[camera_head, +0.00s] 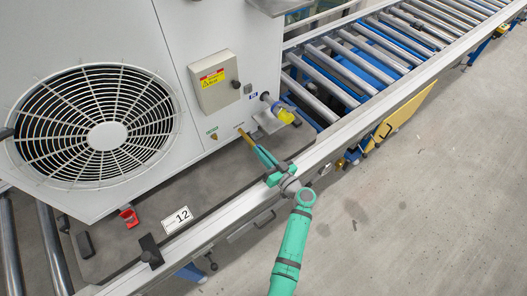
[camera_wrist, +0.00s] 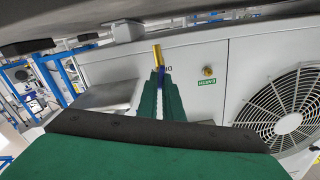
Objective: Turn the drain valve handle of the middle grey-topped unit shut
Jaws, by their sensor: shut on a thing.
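The white unit (camera_head: 215,45) with a large fan fills the left of the head view, and its top is out of frame. A brass drain valve (camera_head: 245,136) sticks out low on its panel and shows in the wrist view (camera_wrist: 157,54). My gripper (camera_head: 261,154) is at the valve, its green fingers pointing at the panel. In the wrist view my gripper (camera_wrist: 160,78) is shut on the valve's narrow blue handle (camera_wrist: 161,76). The fingers hide most of the handle, so its exact angle is hard to tell.
A second brass fitting (camera_head: 214,136) with a green label is to the left. The conveyor's rail (camera_head: 335,140) runs under my wrist. The floor at right is clear.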

